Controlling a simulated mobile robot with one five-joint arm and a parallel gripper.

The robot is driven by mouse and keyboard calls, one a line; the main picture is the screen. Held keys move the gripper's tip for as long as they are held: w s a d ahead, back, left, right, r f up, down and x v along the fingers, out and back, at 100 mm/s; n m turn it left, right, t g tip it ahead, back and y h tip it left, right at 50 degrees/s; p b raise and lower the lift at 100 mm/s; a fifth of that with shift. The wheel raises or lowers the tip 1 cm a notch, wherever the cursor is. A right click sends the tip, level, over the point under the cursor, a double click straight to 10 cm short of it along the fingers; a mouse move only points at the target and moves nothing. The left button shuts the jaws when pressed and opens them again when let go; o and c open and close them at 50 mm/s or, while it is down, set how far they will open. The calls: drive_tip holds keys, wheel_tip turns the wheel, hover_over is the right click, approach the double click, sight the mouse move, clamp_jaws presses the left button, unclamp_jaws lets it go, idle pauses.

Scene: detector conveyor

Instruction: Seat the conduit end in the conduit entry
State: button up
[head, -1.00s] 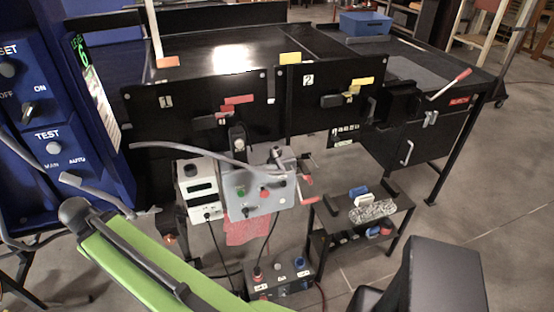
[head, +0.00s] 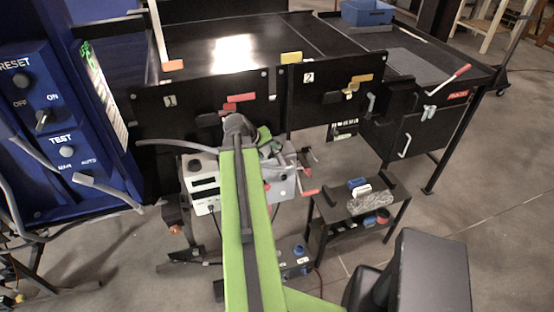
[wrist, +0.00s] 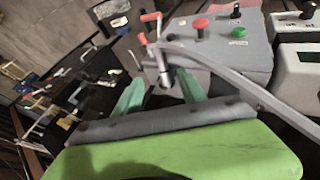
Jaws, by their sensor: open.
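The grey conduit (head: 165,143) reaches in from the left in the head view, then passes behind my arm. In the wrist view the conduit (wrist: 235,80) curves across the front of the grey box (wrist: 250,55), which has red and green buttons. A dark metallic fitting (wrist: 163,73) shows near the conduit's left end; I cannot tell if it is the conduit end or the entry. My gripper (wrist: 160,90) is open, its green fingers either side of and below this fitting, apparently not gripping. In the head view my arm hides most of the box and the conduit's end.
Red-handled clamps (head: 308,192) stand at the box's right. A white meter box (head: 201,182) is at its left. A blue test cabinet (head: 60,110) stands on the left. A small black bench (head: 335,213) with blue parts is right. Black panels (head: 205,105) rise behind.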

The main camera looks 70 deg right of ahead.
drive_tip(key=b, duration=0.7)
approach(281, 161)
drive_tip(key=x, duration=0.4)
drive_tip(key=shift+w+f, duration=0.1)
drive_tip(key=shift+w, duration=0.05)
drive_tip(key=shift+d+f, duration=0.25)
drive_tip(key=shift+r, duration=0.1)
drive_tip(key=b+x, duration=0.4)
drive_tip(key=x, duration=0.1)
drive_tip(key=shift+f, duration=0.3)
drive_tip(key=shift+r, duration=0.2)
drive_tip(key=shift+c, duration=0.5)
drive_tip(key=shift+s, duration=0.25)
clamp_jaws()
